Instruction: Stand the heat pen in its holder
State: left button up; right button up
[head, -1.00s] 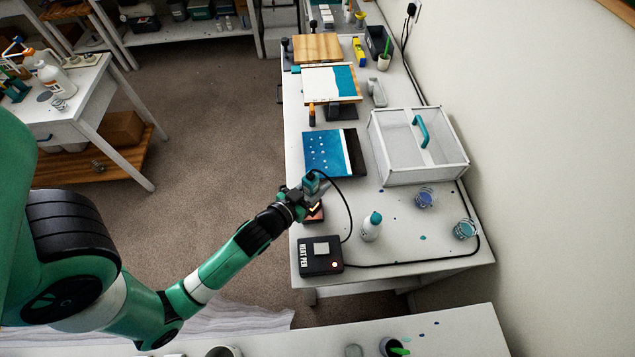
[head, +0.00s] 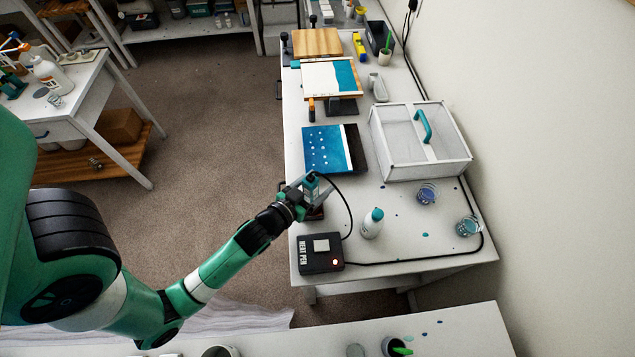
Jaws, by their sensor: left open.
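The heat pen (head: 311,184) has a teal body and looks roughly upright at the table's left edge, with a black cable running from its top. My left gripper (head: 314,192) is open around or right beside the pen; whether a finger touches it is too small to tell. A dark reddish holder (head: 316,213) sits just below, mostly hidden by the gripper; I cannot see how the pen's tip sits in it. My right gripper is not in view.
A white bottle with a teal cap (head: 372,224) and two small cups (head: 427,194) (head: 467,227) stand to the right. A blue panel (head: 325,149) and a clear box with a teal handle (head: 420,145) lie behind. The cable (head: 410,262) runs along the table's front.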

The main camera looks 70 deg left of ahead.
pick_arm(q)
jog(key=b+v, duration=0.2)
jog(key=v, duration=0.9)
jog(key=shift+s+d, duration=0.2)
jog(key=shift+s, duration=0.05)
dwell(0.6)
